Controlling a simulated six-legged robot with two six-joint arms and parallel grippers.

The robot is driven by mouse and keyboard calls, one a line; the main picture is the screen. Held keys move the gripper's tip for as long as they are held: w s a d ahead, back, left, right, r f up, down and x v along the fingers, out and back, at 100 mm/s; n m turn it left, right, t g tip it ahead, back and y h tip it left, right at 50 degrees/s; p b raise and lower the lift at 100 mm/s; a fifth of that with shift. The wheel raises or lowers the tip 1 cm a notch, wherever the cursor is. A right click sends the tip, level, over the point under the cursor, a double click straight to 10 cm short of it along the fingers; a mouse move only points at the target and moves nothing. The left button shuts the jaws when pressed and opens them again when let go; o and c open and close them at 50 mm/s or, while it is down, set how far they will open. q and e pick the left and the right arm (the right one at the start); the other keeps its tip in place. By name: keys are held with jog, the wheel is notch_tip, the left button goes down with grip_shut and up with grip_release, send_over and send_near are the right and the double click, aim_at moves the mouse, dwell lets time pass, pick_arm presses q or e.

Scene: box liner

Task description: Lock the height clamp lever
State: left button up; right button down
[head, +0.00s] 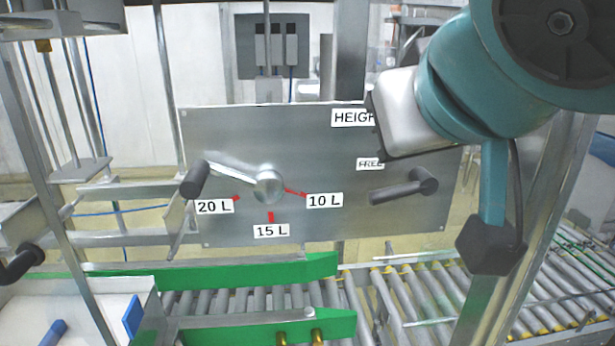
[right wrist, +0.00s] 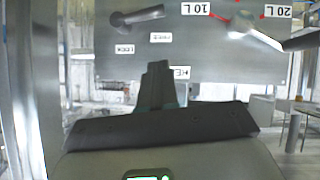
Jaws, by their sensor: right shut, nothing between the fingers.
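The height clamp lever (head: 402,188) is a dark grey handle on the right of a grey metal panel (head: 320,222). Its pivot is at its right end and the handle points left, just below the FREE label (head: 370,163). The right wrist view shows the lever (right wrist: 137,18) upside down, with the FREE label (right wrist: 161,37) and the LOCK label (right wrist: 125,48). My right gripper (right wrist: 158,68) is shut and empty, apart from the lever, over the panel's labelled upper edge. Its fingers and the LOCK label are hidden in the head view. My left gripper is out of view.
A second crank (head: 230,172) with a dark grip sits left on the panel, beside the 20 L, 15 L and 10 L labels. A roller conveyor (head: 400,295) with green guides (head: 250,275) runs below. Metal posts stand at both sides. Space before the lever is clear.

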send_over(398, 188)
jog(key=s+a, duration=0.3)
notch_tip(398, 188, down, 4)
jog(key=f, duration=0.4)
jog(key=shift+w+d+f+b, duration=0.2)
jog(key=shift+d+f+b, duration=0.05)
jog(key=shift+f+b, duration=0.1)
jog(key=shift+n, duration=0.3)
